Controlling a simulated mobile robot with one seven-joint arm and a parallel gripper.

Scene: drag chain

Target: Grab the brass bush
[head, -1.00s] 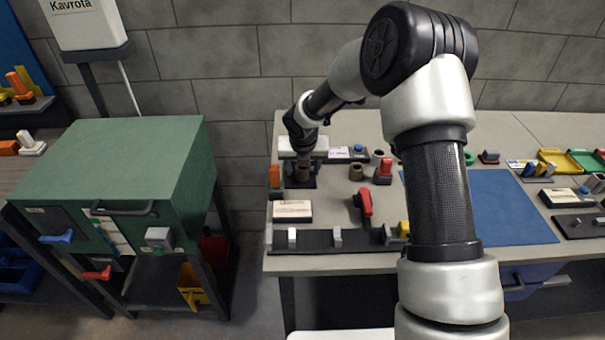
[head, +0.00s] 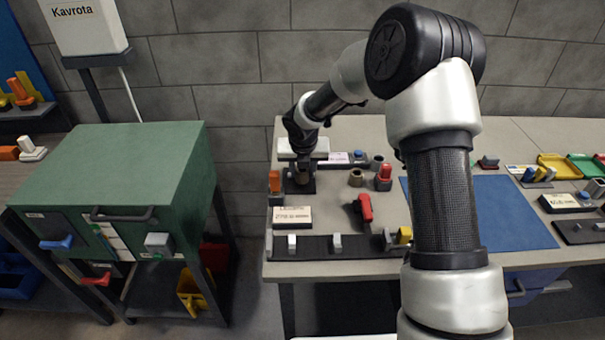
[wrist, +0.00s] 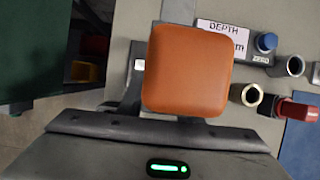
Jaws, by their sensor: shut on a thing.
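My gripper (head: 302,178) points down over a small dark base plate (head: 300,189) at the left end of the bench. It is shut on a brownish brass bush low between the fingers, mostly covered by them in the head view. In the wrist view a large orange block top (wrist: 187,70) hides the fingertips and whatever they hold. A second brass-coloured bush (head: 356,178) stands on the bench to the right; it also shows in the wrist view (wrist: 252,95).
The orange-topped post (head: 274,181) stands close left of my gripper. A grey bush (head: 377,162), a red-topped part (head: 383,178), a red-handled part (head: 364,207) and a white labelled box (head: 292,216) are nearby. A dark rail (head: 320,247) lines the front.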

